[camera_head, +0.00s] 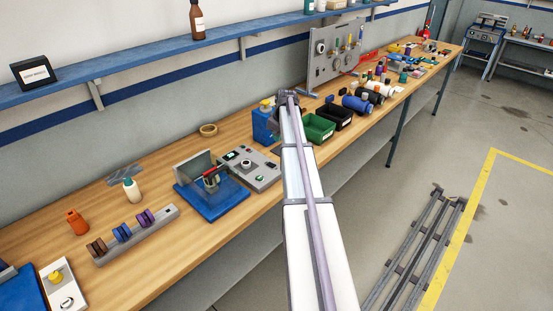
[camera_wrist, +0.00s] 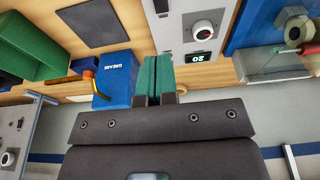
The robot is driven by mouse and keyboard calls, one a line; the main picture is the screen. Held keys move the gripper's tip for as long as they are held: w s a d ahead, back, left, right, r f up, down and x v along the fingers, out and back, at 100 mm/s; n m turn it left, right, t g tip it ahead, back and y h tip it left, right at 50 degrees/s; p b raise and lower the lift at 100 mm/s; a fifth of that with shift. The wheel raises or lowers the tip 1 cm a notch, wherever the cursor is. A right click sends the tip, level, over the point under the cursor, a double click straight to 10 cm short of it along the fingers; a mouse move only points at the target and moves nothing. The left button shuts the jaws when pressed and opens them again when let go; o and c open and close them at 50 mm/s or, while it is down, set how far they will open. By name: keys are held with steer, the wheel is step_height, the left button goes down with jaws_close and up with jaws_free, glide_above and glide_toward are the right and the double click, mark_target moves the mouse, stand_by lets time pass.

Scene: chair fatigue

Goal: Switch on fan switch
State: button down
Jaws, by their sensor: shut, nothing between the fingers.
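A grey control box (camera_head: 250,167) with a round dial, a small dark display and green-marked parts sits on the bench, left of my arm in the head view. In the wrist view the control box (camera_wrist: 174,35) shows its dial (camera_wrist: 203,30) and a display (camera_wrist: 201,57) reading 20. I cannot tell which part is the fan switch, and no fan is clearly recognisable. My gripper (camera_wrist: 158,75) has its green fingers closed together with nothing between them. Its fingertips appear beside the control box's edge; contact cannot be told. In the head view my arm hides the gripper.
A blue grease box (camera_wrist: 115,80) stands close to the fingers. It also shows in the head view (camera_head: 264,126). A green bin (camera_head: 318,129) and a black bin (camera_head: 334,116) lie right of my arm. A blue-based fixture (camera_head: 212,200) with a clear guard stands left of the control box.

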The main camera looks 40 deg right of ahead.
mark_target(273, 165)
steer(key=b+x, duration=0.8)
steer(key=s+b+x, duration=0.1)
steer(key=b+x, duration=0.4)
steer(key=shift+f, duration=0.25)
steer(key=shift+s+f+b, duration=0.15)
steer(key=shift+f+b, duration=0.3)
steer(key=shift+b, duration=0.05)
steer(key=shift+r, duration=0.15)
